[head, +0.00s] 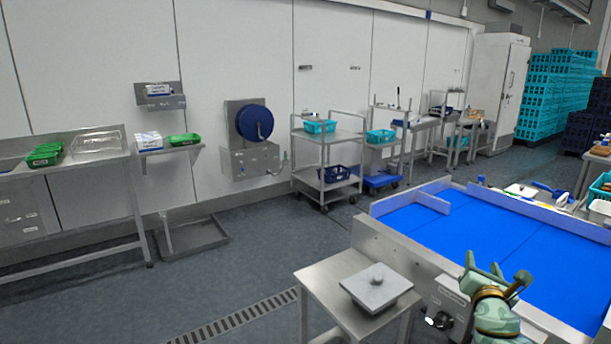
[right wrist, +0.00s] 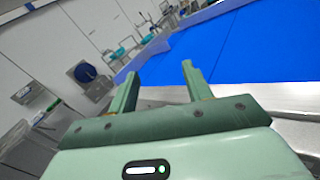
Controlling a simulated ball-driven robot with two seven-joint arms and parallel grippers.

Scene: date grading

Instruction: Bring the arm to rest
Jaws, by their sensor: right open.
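My right gripper (head: 484,268) is at the lower right of the head view, in front of the near metal edge of the blue sorting table (head: 408,219). In the right wrist view its two green fingers (right wrist: 158,92) stand apart with nothing between them. The fingers point toward the blue surface and the far wall. My left gripper is in neither view.
A small steel stand (head: 314,279) with a square plate (head: 376,288) on top is left of the blue table. A wheeled cart (head: 327,163) stands by the wall. Stacked teal crates (head: 545,95) are at the back right.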

